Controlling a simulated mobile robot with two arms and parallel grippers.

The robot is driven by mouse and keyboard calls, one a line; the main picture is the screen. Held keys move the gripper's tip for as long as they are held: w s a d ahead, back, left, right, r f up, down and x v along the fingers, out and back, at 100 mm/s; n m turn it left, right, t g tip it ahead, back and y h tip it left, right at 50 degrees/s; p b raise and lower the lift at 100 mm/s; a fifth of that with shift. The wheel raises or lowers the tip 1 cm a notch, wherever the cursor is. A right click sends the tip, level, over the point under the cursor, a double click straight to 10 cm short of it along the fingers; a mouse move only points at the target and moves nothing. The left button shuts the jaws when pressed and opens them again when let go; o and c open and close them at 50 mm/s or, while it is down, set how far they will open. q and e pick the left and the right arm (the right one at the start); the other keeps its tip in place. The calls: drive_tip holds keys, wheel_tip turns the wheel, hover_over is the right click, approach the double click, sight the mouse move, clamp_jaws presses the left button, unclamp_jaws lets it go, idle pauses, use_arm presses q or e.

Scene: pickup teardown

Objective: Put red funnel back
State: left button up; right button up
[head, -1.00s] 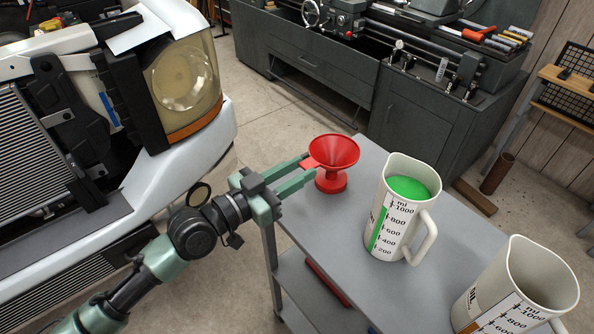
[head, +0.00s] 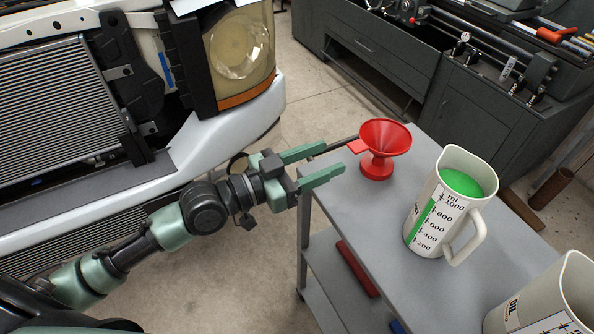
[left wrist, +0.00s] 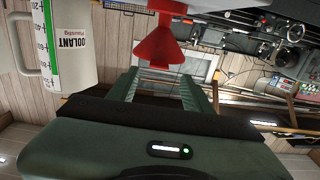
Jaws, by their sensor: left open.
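The red funnel (head: 384,137) stands upright on its red base on the top of the grey cart (head: 345,205), near the cart's far left corner. Its small side tab points left toward my left gripper. My left gripper (head: 333,160) is open and empty, just left of the funnel and apart from it. In the left wrist view the funnel (left wrist: 160,45) shows upside down beyond the spread fingers (left wrist: 165,85). My right gripper is not in view.
A white measuring jug (head: 425,225) with green liquid stands right of the funnel. A second jug (head: 545,300) is at the cart's near right. The pickup's front (head: 225,135) is at left. A dark lathe (head: 440,75) stands behind. A red object (head: 357,268) lies on the lower shelf.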

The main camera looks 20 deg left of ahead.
use_arm(q)
drive_tip(key=b+v, duration=0.1)
drive_tip(key=v, duration=0.5)
drive_tip(key=shift+s+a, duration=0.25)
drive_tip(key=shift+s, duration=0.1)
